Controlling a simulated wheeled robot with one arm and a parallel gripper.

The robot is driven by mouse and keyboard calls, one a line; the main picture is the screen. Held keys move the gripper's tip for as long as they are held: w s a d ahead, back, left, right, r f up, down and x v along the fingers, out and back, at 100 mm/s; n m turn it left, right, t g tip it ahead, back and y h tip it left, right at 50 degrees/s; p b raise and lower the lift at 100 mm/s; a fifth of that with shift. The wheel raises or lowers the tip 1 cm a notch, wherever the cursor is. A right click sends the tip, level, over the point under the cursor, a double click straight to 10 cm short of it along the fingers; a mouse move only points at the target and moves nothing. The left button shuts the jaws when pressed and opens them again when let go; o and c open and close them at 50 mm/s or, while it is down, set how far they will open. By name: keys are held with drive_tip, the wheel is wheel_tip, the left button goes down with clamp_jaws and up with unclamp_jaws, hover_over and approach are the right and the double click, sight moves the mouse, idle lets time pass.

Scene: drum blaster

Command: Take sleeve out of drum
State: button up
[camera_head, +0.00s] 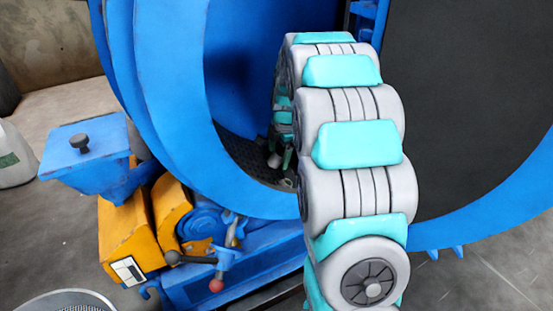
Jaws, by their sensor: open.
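The blue drum (172,105) stands open in front of me, with its round rim around a dark interior. My grey and teal arm reaches through the opening and curves down inside. My gripper (279,158) shows small at the arm's far end, low inside the drum near the dark perforated floor (245,160). It looks open, and the arm hides part of it. I cannot make out the sleeve; the arm covers much of the drum's inside.
A dark round door with a blue rim (500,212) stands swung open at the right. A blue hopper (92,150) and a yellow motor housing (128,240) sit left of the drum. Levers (215,262) stick out below the opening. A white sack (14,158) lies at the far left.

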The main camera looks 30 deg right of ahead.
clamp_jaws()
idle(0.5)
